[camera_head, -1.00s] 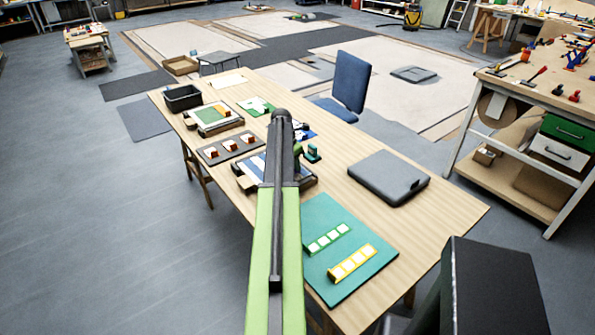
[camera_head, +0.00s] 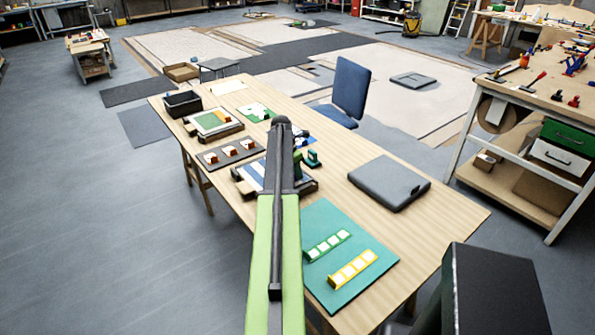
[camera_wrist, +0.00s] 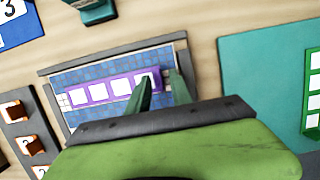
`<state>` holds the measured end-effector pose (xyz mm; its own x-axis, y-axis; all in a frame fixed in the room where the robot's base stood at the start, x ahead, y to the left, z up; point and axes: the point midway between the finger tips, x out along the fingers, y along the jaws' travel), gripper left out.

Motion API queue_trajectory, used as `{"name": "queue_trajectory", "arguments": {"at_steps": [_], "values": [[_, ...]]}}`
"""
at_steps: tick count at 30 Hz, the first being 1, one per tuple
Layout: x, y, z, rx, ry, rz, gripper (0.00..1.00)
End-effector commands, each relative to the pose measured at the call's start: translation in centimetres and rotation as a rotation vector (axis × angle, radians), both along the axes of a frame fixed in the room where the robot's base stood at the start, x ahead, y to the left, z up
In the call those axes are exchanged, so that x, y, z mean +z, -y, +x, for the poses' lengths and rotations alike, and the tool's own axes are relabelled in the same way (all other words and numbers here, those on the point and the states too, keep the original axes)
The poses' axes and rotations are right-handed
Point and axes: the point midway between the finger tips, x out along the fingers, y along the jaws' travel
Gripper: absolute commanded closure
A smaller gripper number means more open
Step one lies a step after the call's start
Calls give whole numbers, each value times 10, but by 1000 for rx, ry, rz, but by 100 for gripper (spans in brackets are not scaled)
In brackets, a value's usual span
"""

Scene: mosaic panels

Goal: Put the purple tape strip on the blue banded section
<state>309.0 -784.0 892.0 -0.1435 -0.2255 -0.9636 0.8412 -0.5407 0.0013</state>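The purple tape strip (camera_wrist: 100,92), with a row of white squares, lies along the blue banded section (camera_wrist: 75,77) of a dark-framed panel (camera_wrist: 115,52) in the wrist view. It looks roughly in line with the bands; whether it touches the surface is hard to tell. My gripper (camera_wrist: 163,78) has its two green fingers apart at the strip's right end. The left finger overlaps that end, and a gap shows before the right finger. In the head view my arm hides much of the panel (camera_head: 247,180), and the strip cannot be made out.
A teal mat (camera_head: 318,215) with a green strip (camera_head: 328,245) and a yellow strip (camera_head: 353,269) lies to the right. A grey closed case (camera_head: 388,183) is behind it. A dark rack of orange-and-white pieces (camera_head: 230,153) and a black bin (camera_head: 183,103) are to the left.

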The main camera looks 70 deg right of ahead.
Motion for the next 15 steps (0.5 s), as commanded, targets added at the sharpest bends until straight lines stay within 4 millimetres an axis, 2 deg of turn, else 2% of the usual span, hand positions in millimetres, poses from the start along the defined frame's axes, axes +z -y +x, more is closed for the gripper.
{"name": "queue_trajectory", "arguments": {"at_steps": [5,15], "values": [[26,-4,2,0,0,0,74],[99,-20,12,0,0,0,74]]}}
